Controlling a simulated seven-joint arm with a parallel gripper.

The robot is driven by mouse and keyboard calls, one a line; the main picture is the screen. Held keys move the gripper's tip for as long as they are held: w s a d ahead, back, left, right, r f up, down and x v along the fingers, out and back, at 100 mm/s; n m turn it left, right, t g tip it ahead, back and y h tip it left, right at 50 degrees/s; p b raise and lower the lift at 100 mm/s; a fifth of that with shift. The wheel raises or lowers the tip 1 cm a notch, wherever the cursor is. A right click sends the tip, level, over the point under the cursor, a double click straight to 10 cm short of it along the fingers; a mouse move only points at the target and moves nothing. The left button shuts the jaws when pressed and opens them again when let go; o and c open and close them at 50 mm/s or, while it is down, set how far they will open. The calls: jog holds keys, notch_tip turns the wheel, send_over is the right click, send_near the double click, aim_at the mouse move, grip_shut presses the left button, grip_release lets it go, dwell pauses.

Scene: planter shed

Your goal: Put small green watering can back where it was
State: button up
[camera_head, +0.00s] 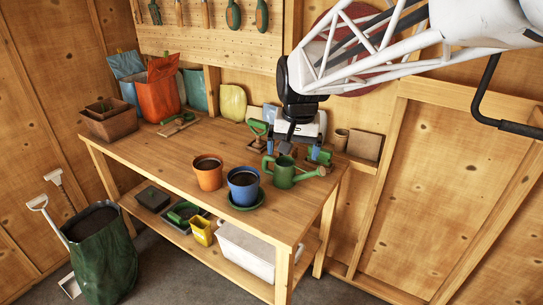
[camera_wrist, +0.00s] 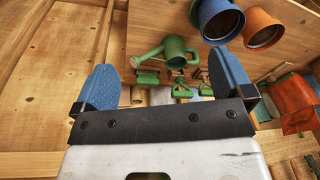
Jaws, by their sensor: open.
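The small green watering can (camera_head: 283,172) stands upright on the bench, right of the blue pot, with its spout to the right. My gripper (camera_head: 292,151) is just behind the can in the head view and hides part of the bench back. In the wrist view my gripper (camera_wrist: 162,85) has its two blue fingers wide apart with nothing held between them. The exact gap between can and fingers cannot be told.
A blue pot (camera_head: 243,181) on a green saucer (camera_head: 246,204) and an orange pot (camera_head: 207,170) stand left of the can. Small green-handled tools (camera_wrist: 190,88) lie behind it. The wooden bench (camera_head: 165,158) is clear at left centre. A wall (camera_head: 450,165) closes the right side.

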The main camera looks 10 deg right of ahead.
jog(key=s+f+n, duration=0.3)
jog(key=s, duration=1.9)
jog(key=shift+a+n+t, duration=0.25)
jog(key=shift+n+t, duration=0.15)
